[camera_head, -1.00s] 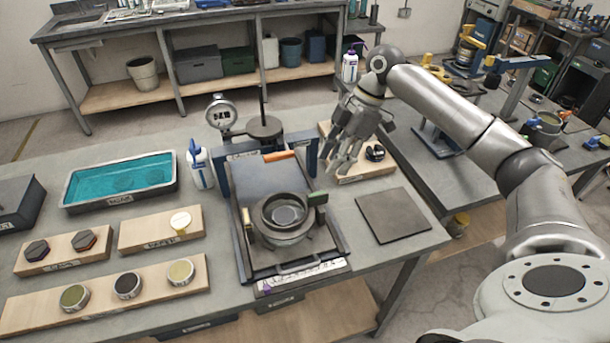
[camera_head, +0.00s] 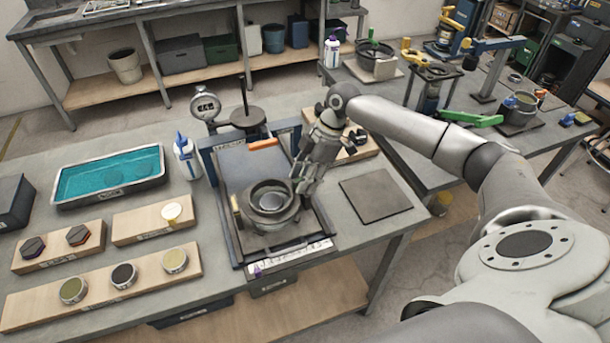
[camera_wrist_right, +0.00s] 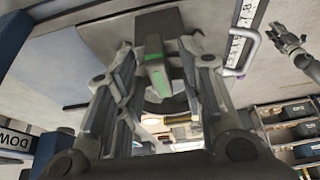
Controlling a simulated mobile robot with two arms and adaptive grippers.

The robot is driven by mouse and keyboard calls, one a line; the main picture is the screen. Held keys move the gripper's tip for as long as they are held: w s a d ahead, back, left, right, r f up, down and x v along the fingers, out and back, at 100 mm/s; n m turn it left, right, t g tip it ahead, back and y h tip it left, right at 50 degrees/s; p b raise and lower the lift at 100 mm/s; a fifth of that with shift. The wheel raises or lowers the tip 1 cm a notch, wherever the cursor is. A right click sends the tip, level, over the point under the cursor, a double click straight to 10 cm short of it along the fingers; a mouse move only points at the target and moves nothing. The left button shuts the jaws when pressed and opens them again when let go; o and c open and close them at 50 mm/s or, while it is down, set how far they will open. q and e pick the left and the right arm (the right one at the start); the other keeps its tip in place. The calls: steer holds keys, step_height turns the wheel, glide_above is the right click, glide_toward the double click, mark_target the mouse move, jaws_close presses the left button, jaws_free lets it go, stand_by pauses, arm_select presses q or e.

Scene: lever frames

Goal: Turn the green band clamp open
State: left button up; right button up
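The green band clamp (camera_wrist_right: 154,72) is a dark lever with a green stripe in the right wrist view. It lies between the two fingers of my right gripper (camera_wrist_right: 158,62), with gaps on both sides. In the head view my right gripper (camera_head: 307,186) is over the right side of the round grey vessel (camera_head: 268,201) and hides the green clamp. A yellow-marked clamp (camera_head: 236,206) shows on the vessel's left side. Another gripper, apparently my left (camera_wrist_right: 290,45), is small at the wrist view's upper right; its opening is unclear.
The vessel sits in a dark press frame (camera_head: 240,248) with blue posts and a gauge (camera_head: 205,106). A flat dark plate (camera_head: 376,195) lies to the right. A teal-filled tray (camera_head: 60,202), a bottle (camera_head: 187,160) and wooden boards with round parts (camera_head: 45,319) are to the left.

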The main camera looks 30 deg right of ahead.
steer(key=shift+c, duration=2.3)
jaws_close()
steer(key=shift+n, duration=0.3)
steer(key=shift+w+n+g, duration=0.1)
steer(key=shift+n+g, duration=0.3)
steer(key=shift+n, duration=0.4)
steer(key=n, duration=0.2)
steer(key=n+g, duration=0.1)
steer(key=n, duration=0.1)
steer(key=shift+a+g+b, duration=0.1)
steer(key=shift+g+b, duration=0.2)
steer(key=shift+b, duration=0.05)
steer(key=n+g, duration=0.1)
steer(key=n, duration=0.2)
steer(key=n+h+b, duration=0.1)
steer(key=n, duration=0.1)
steer(key=shift+w+n+g, duration=0.15)
steer(key=shift+n+g, duration=0.25)
steer(key=n+h, duration=0.1)
steer(key=n, duration=0.1)
steer(key=shift+n+g, duration=0.3)
arm_select(q)
steer(key=shift+s+f, duration=0.8)
arm_select(e)
steer(key=shift+r+n+h, duration=0.1)
steer(key=shift+n+h, duration=0.4)
steer(key=shift+n, duration=1.4)
